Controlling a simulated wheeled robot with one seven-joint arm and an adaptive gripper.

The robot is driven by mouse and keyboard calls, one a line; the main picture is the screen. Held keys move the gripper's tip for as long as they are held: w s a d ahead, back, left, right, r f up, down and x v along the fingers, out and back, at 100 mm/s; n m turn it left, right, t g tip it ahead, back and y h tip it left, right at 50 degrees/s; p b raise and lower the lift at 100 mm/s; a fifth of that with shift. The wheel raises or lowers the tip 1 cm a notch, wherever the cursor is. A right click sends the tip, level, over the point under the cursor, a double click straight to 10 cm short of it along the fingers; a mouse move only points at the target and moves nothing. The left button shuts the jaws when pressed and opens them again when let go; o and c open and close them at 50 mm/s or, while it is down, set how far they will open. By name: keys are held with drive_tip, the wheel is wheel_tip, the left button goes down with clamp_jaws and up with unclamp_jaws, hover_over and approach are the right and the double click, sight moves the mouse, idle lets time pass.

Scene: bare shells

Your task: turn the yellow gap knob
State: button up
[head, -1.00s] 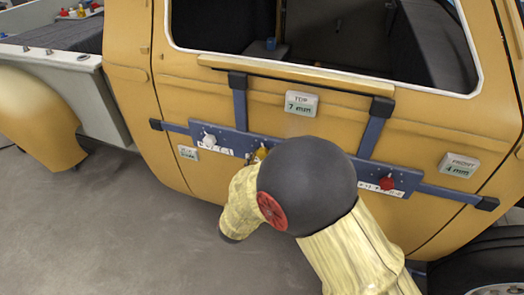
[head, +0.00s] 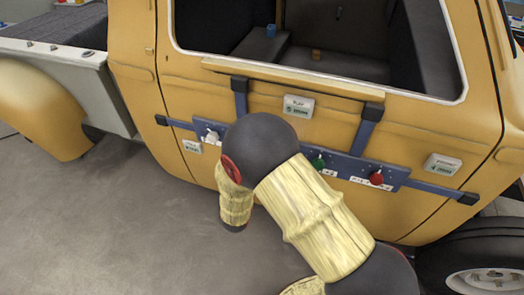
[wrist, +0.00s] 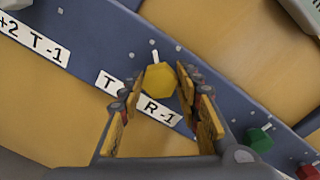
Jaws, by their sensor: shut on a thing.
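The yellow knob (wrist: 157,83) sits on the blue bar (wrist: 222,75) in the wrist view, with a short white pointer mark beside it. My gripper (wrist: 159,78) has one finger on each side of the knob and is shut on it. A white label (wrist: 150,100) lies under the knob, partly hidden by the fingers; "T" and "R -1" can be read. In the head view my arm hides the yellow knob and the gripper. The bar (head: 350,168) crosses the orange vehicle door there.
A white knob (head: 211,137), green knob (head: 319,162) and red knob (head: 376,178) share the bar. Display boxes sit at the top (head: 298,106), right (head: 442,164) and left (head: 192,146); their digits are hard to read. A wheel (head: 485,262) stands lower right. The floor at left is clear.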

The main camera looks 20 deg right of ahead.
idle(0.3)
drive_tip(key=o, duration=1.2)
drive_tip(key=shift+c, duration=0.2)
drive_tip(key=shift+a, duration=0.1)
drive_tip(key=v, duration=1.1)
drive_tip(key=shift+s+a, duration=0.2)
drive_tip(key=shift+s, duration=0.2)
